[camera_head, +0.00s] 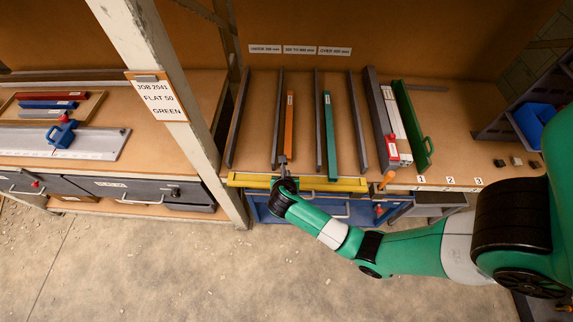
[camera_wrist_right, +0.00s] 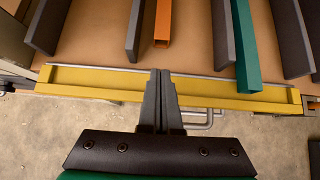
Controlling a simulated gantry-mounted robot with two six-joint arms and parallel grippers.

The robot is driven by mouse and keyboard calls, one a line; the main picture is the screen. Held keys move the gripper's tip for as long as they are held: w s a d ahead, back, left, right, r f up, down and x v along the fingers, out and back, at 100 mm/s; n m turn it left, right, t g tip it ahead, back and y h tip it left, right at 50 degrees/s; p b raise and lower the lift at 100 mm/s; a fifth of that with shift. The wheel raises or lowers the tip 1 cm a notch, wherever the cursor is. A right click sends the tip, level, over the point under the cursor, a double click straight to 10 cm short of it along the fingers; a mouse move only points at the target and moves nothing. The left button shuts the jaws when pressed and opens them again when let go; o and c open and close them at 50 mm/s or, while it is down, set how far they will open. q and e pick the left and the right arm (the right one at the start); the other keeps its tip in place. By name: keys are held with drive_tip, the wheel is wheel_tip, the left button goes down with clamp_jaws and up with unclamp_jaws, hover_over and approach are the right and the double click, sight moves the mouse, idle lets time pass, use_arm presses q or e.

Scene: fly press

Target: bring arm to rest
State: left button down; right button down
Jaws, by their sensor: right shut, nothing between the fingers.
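My right arm reaches in from the right in the head view, green with black joints. Its gripper (camera_head: 284,161) is at the bench's front edge, over the yellow strip (camera_head: 330,184). In the right wrist view the two dark fingers of the gripper (camera_wrist_right: 160,76) are together with nothing between them. Their tips overlap the yellow strip (camera_wrist_right: 220,94) in the picture; whether they touch it I cannot tell. My left gripper is in neither view.
Grey dividers (camera_head: 239,118) separate an orange bar (camera_head: 289,125) and a green bar (camera_head: 330,135) on the bench. A green handled piece (camera_head: 413,125) and an orange handle (camera_head: 386,179) are to the right. A white post (camera_head: 160,50) stands left. The floor (camera_head: 150,265) in front is open.

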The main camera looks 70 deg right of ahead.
drive_tip(key=v, duration=0.3)
drive_tip(key=shift+s+a+r+p, duration=0.1)
drive_tip(key=shift+a+r+p, duration=0.05)
drive_tip(key=shift+a+p, duration=0.15)
